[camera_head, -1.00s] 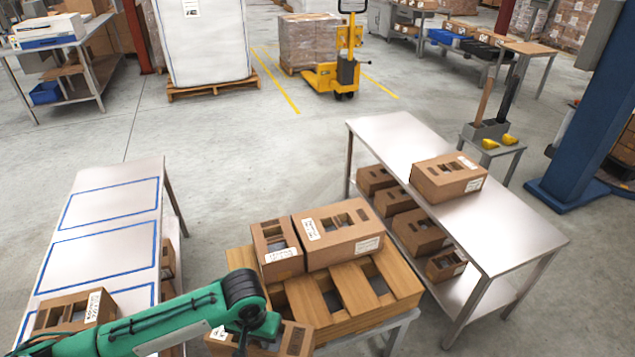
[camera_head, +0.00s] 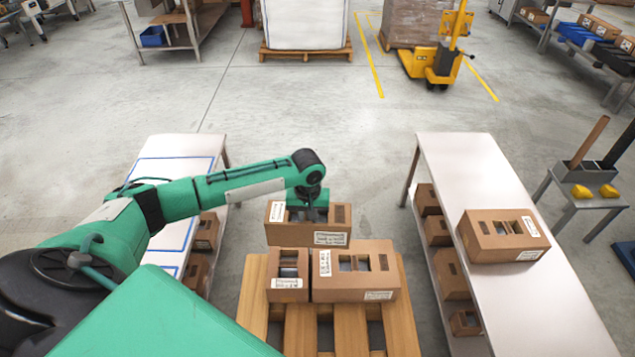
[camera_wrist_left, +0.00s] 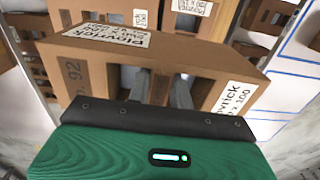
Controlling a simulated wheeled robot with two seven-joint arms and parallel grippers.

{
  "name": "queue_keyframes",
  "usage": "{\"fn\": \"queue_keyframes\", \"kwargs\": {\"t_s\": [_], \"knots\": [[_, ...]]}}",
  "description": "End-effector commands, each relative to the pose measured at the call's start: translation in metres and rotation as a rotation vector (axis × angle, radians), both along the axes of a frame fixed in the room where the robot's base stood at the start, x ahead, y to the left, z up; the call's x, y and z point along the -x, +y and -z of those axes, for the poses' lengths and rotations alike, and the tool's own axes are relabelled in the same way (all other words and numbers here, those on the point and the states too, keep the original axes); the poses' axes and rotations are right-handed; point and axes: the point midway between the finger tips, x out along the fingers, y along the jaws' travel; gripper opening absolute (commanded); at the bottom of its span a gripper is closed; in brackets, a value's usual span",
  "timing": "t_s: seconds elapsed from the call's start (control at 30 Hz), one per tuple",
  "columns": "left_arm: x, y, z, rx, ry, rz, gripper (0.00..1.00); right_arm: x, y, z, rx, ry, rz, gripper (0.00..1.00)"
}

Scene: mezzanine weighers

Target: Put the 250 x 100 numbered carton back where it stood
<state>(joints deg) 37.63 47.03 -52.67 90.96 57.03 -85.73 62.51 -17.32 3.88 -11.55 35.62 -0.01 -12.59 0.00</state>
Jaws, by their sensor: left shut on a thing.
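My left gripper (camera_head: 308,212) is shut on a brown carton (camera_head: 336,228) with white labels and cut-out openings. It holds the carton just beyond the two cartons on the slatted wooden pallet (camera_head: 300,330), apparently raised above them. In the left wrist view the gripper's fingers (camera_wrist_left: 160,90) reach into the held carton's opening (camera_wrist_left: 90,75); a label partly reads "x 100" and "92" is printed on its side. A smaller carton (camera_head: 288,262) and a wider carton (camera_head: 372,285) stand side by side on the pallet. My right gripper is not in view.
A white table with blue outlined areas (camera_head: 180,150) stands left, partly behind my arm, with cartons below. A steel table (camera_head: 460,165) on the right bears one carton (camera_head: 503,236); several more sit on its lower shelf. Grey floor lies open beyond.

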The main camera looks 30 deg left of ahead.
Motion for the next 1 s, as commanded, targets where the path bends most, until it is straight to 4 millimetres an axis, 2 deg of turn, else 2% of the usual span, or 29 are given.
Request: {"fn": "queue_keyframes", "kwargs": {"t_s": [0.03,0.17,0.4,0.7,1.0], "knots": [[-0.005,0.005,-0.012,0.001,-0.003,-0.019,0.00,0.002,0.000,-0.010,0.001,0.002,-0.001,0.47],[-0.011,0.012,-0.016,0.004,-0.006,-0.045,0.00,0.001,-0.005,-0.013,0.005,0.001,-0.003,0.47],[-0.012,0.013,-0.006,0.004,-0.006,-0.050,0.00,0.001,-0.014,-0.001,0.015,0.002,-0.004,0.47],[-0.012,0.013,0.012,0.004,-0.008,-0.049,0.00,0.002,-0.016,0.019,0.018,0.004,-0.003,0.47],[-0.012,0.013,0.013,0.005,-0.008,-0.048,0.00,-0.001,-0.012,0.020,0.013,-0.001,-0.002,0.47]]}}
